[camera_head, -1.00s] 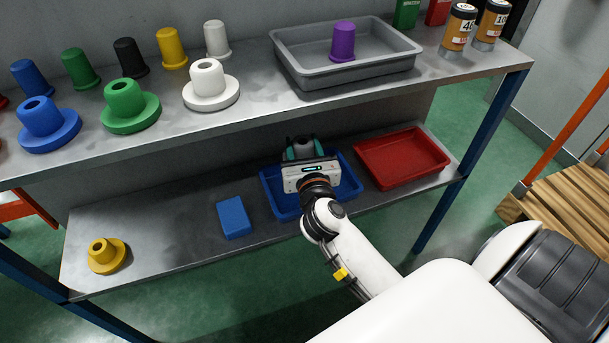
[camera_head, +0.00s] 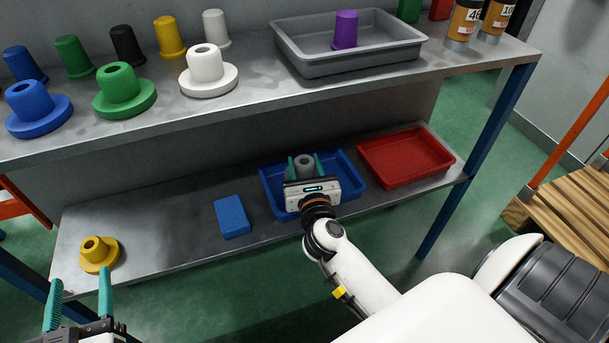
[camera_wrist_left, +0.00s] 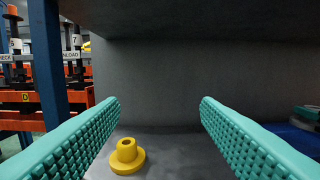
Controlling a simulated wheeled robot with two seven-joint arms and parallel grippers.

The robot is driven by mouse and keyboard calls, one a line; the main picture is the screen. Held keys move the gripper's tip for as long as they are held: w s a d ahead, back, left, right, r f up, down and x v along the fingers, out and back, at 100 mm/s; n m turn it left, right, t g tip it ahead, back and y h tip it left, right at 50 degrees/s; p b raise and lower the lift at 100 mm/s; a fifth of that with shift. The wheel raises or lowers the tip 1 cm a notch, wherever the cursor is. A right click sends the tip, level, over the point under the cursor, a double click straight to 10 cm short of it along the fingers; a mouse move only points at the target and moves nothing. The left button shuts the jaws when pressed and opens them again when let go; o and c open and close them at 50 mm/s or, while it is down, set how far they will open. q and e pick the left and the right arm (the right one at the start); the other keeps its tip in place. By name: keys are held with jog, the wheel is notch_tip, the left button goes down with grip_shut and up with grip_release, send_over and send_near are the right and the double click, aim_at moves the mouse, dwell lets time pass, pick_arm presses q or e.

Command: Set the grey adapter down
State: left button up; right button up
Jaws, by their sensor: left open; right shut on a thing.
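The grey adapter (camera_head: 304,163) is between the teal fingers of my right gripper (camera_head: 304,167), which is shut on it. It is at the blue tray (camera_head: 350,187) on the lower shelf; its lower part is hidden by the gripper, so I cannot tell whether it touches the tray floor. My left gripper (camera_head: 80,290) is open and empty, at the lower left in front of the shelf. Its open fingers (camera_wrist_left: 160,115) also show in the left wrist view, with a yellow flanged adapter (camera_wrist_left: 126,156) seen beyond and between them.
The yellow adapter (camera_head: 98,254) and a blue block (camera_head: 232,216) stand on the lower shelf. A red tray (camera_head: 440,155) is right of the blue tray. The upper shelf holds several coloured adapters and a grey tray (camera_head: 350,66) with a purple piece (camera_head: 346,30). Bare shelf lies left of the block.

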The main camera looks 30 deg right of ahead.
aim_at(304, 176)
notch_tip(304, 176, down, 2)
jog(key=shift+f+b, duration=0.25)
jog(key=shift+b, duration=0.4)
pick_arm(q)
jog(key=r+t, duration=0.1)
jog(key=r, duration=0.1)
jog(key=s+r+t+h, duration=0.1)
jog(key=r+t, duration=0.2)
jog(key=shift+s+d+r, duration=0.15)
jog(key=shift+d+r, duration=0.15)
jog(key=shift+s+r+t+h, duration=0.1)
jog(key=shift+r+t+h, duration=0.05)
jog(key=shift+t+h, duration=0.15)
pick_arm(e)
jog(key=shift+f, duration=0.15)
pick_arm(q)
jog(key=shift+s+r, duration=0.2)
jog(key=shift+r, duration=0.05)
pick_arm(e)
jog(key=shift+f, duration=0.2)
pick_arm(q)
jog(key=shift+r+t, duration=0.1)
jog(key=shift+t, duration=0.2)
